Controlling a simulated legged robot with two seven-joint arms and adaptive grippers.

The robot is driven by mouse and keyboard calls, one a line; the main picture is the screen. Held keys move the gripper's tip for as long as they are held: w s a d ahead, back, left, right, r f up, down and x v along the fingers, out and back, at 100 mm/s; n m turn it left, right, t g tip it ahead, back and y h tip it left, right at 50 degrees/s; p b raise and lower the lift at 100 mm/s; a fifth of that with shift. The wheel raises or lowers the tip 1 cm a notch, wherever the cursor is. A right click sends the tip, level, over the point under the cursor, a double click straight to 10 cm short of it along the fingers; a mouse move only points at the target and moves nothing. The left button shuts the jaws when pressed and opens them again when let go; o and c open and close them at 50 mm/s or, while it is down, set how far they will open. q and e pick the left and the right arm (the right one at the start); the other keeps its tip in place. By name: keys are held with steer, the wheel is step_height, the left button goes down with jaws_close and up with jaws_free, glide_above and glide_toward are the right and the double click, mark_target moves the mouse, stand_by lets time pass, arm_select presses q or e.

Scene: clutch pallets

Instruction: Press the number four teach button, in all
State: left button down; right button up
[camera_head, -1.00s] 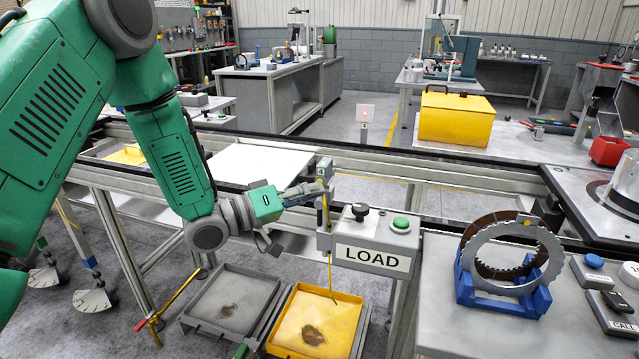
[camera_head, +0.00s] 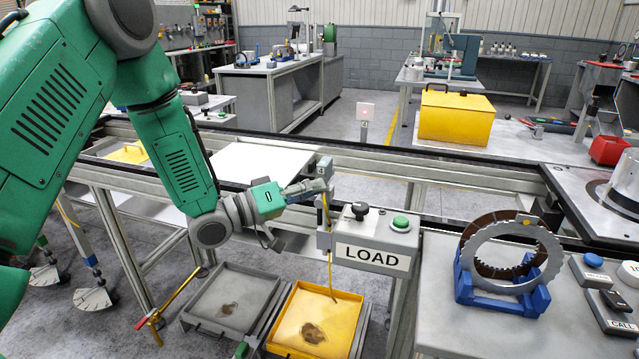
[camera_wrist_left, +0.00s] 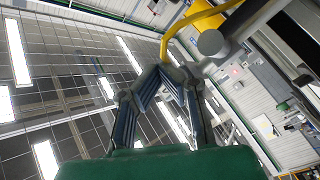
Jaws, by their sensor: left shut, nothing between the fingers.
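A small grey unit marked 4 (camera_head: 324,169) stands at the near rail of the conveyor, with a yellow cable (camera_head: 327,212) hanging below it. A button face on this unit cannot be made out. My left gripper (camera_head: 322,187) is shut and empty, its fingertips at or right beside the unit; contact cannot be told. A post with a white plate (camera_head: 366,112) behind the conveyor shows a red light. My right gripper is out of view.
The LOAD box (camera_head: 374,256) with a green button (camera_head: 400,223) and black knob (camera_head: 360,210) is just right of the gripper. Grey (camera_head: 190,322) and yellow (camera_head: 281,338) trays lie below. A toothed ring (camera_head: 548,252) sits in a blue stand at the right.

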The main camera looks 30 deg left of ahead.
arm_select(q)
steer(key=shift+w, duration=0.15)
stand_by(0.3)
steer(key=shift+s+d+p, duration=0.1)
steer(key=shift+s+p, duration=0.2)
steer(key=shift+s, duration=0.55)
steer(key=s, duration=0.2)
steer(key=s+d+p, duration=0.1)
steer(key=s, duration=0.2)
steer(key=shift+d, duration=0.1)
stand_by(0.8)
